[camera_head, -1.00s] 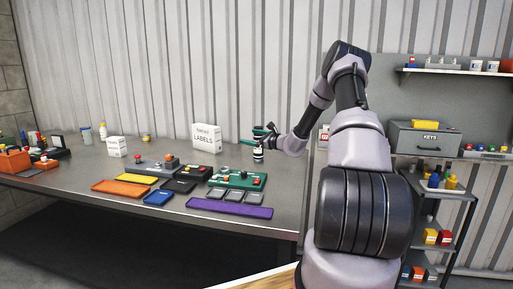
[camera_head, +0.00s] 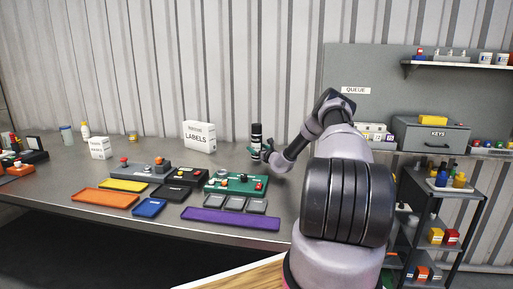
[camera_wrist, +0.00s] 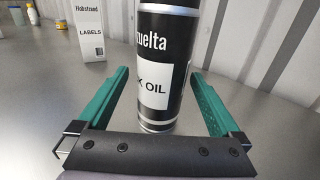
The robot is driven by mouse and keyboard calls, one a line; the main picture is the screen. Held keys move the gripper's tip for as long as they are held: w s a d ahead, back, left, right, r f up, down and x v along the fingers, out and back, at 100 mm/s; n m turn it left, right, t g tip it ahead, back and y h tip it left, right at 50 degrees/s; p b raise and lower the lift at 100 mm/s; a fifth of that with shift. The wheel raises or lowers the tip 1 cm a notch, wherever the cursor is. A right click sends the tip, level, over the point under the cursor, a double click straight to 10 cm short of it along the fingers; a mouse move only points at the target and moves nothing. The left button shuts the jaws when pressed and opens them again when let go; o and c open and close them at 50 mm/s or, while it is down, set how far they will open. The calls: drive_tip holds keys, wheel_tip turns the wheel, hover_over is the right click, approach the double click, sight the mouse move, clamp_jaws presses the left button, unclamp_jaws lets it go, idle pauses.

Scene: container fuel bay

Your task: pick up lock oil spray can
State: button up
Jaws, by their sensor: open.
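The lock oil spray can (camera_head: 257,133) stands upright on the grey workbench, black with a white band. In the wrist view the can (camera_wrist: 160,85) shows "OIL" on its white label, and its top is cut off by the frame. My gripper (camera_head: 261,154) is at the can's lower part. In the wrist view its two green fingers are open, one on each side of the can. A gap shows at the left finger; at the right fingertip I cannot tell whether it touches.
A white labels box (camera_head: 200,137) stands left of the can. A green panel (camera_head: 236,183) with knobs lies in front, beside a purple tray (camera_head: 230,218). A grey keys box (camera_head: 431,135) is at the right. Bare bench lies around the can.

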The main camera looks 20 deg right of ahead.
sight(254, 144)
drive_tip(key=w, duration=0.4)
drive_tip(key=shift+w+r, duration=0.2)
drive_tip(key=shift+w, duration=0.1)
drive_tip(key=shift+a, duration=0.1)
drive_tip(key=shift+r, duration=0.1)
clamp_jaws()
